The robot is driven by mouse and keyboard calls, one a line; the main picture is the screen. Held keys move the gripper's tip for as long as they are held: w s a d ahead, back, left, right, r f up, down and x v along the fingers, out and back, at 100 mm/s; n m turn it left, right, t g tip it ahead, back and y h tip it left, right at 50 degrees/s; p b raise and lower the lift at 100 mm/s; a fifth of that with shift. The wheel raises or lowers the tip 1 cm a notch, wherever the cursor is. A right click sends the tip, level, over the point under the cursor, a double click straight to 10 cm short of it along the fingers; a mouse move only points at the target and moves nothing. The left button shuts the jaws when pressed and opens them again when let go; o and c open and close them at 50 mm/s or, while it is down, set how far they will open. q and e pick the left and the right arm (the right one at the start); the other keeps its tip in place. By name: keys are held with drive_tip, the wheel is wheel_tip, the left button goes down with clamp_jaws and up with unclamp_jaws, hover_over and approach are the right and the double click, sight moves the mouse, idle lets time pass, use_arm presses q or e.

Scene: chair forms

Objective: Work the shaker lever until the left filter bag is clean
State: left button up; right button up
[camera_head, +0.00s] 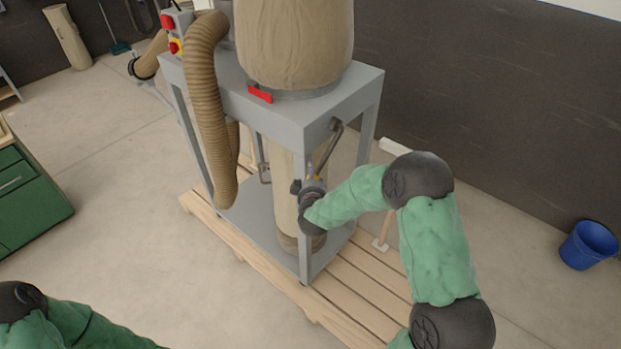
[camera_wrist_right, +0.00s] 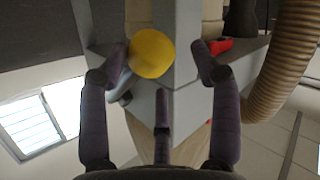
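A large beige filter bag (camera_head: 293,42) stands upright on top of the grey machine frame (camera_head: 285,112); its top is cut off, and I cannot tell whether it is the left bag. The shaker lever (camera_head: 328,148) is a dark bent bar at the frame's right end, sloping down toward my right gripper (camera_head: 311,181). In the right wrist view a round yellow knob (camera_wrist_right: 151,53) is in front of my right gripper (camera_wrist_right: 160,85), whose fingers are spread apart around it, not closed. My left arm shows at the bottom left; its gripper is out of view.
A ribbed hose (camera_head: 207,110) hangs down the frame's front left, below a red and yellow switch box (camera_head: 171,35). A lower beige bag (camera_head: 284,190) hangs inside the frame. The machine stands on a wooden pallet (camera_head: 345,285). A blue bucket (camera_head: 588,245) is at the right.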

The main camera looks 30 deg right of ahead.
drive_tip(key=v, duration=1.2)
drive_tip(key=shift+d+r, duration=0.1)
